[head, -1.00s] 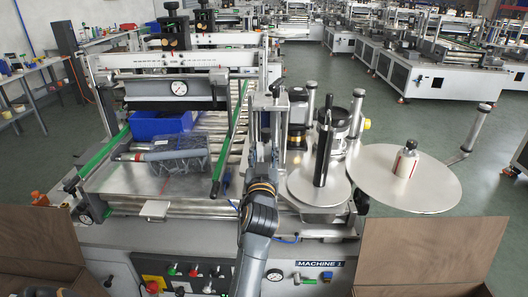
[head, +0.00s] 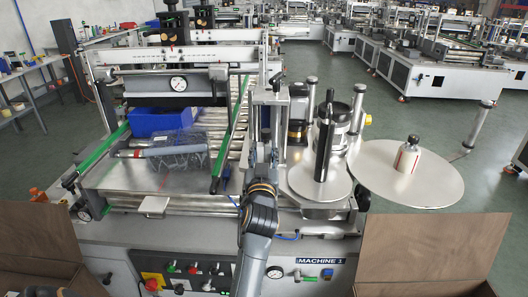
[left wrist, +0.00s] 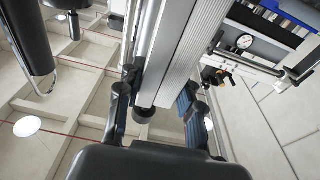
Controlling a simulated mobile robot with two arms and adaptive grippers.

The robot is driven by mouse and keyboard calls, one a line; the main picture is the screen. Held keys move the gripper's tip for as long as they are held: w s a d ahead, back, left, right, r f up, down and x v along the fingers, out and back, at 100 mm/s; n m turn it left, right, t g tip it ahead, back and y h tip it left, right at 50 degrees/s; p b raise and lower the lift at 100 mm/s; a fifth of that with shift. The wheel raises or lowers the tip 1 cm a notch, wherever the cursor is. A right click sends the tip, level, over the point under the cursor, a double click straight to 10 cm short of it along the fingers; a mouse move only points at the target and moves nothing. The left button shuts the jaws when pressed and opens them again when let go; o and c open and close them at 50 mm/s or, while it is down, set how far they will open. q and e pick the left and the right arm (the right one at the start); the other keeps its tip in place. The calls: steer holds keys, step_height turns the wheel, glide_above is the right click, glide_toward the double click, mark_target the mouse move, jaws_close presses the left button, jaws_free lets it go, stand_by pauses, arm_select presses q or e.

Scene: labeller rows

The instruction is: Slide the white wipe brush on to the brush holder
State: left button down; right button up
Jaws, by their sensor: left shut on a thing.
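My left gripper (head: 262,160) is at the foot of the upright metal post (head: 268,115) near the middle of the labelling machine. In the left wrist view the two dark fingers (left wrist: 157,110) stand apart on either side of a black round end (left wrist: 145,114) under a long silver profile (left wrist: 180,50). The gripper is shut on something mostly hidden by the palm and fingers. I cannot make out white bristles, so I cannot tell the white wipe brush or the brush holder apart from the machine parts there.
A silver reel disc (head: 405,178) with a bottle (head: 407,155) is on the right. A smaller disc (head: 315,192) with a black spindle is nearer. Open brown boxes (head: 430,262) flank the front.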

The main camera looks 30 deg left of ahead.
arm_select(q)
steer(key=shift+f+b, duration=1.8)
steer(key=shift+f, duration=0.25)
steer(key=c, duration=0.8)
jaws_free()
steer(key=shift+a, duration=0.1)
